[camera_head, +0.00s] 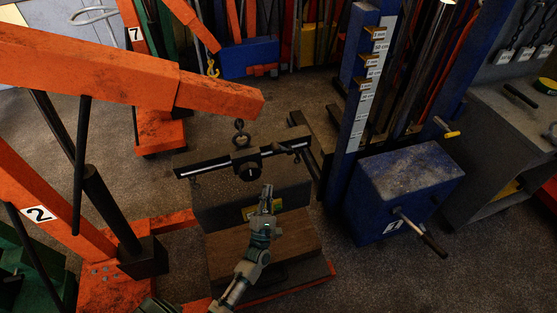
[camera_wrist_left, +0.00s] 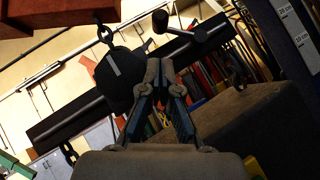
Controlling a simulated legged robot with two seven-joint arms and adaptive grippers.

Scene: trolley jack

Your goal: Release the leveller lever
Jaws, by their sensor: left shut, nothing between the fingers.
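The leveller (camera_head: 215,166) is a dark bar with a pale edge, hanging from a hook under the orange crane arm (camera_head: 215,95). Its dark round hub (camera_head: 249,171) sits mid-bar. A small crank-like lever (camera_head: 280,148) stands at the right of the hub. In the left wrist view the lever (camera_wrist_left: 186,33) has a round knob at its upper left, and the hub (camera_wrist_left: 120,80) is left of my fingertips. My left gripper (camera_head: 267,190) is shut and empty, below and slightly right of the hub, seemingly apart from the lever. My right gripper is not in view.
A wooden-topped block (camera_head: 285,245) lies beneath my left arm. An orange crane post (camera_head: 50,205) stands at left. A blue box with a crank (camera_head: 405,185) and a blue scaled post (camera_head: 365,90) stand at right. Open grey floor lies at lower right.

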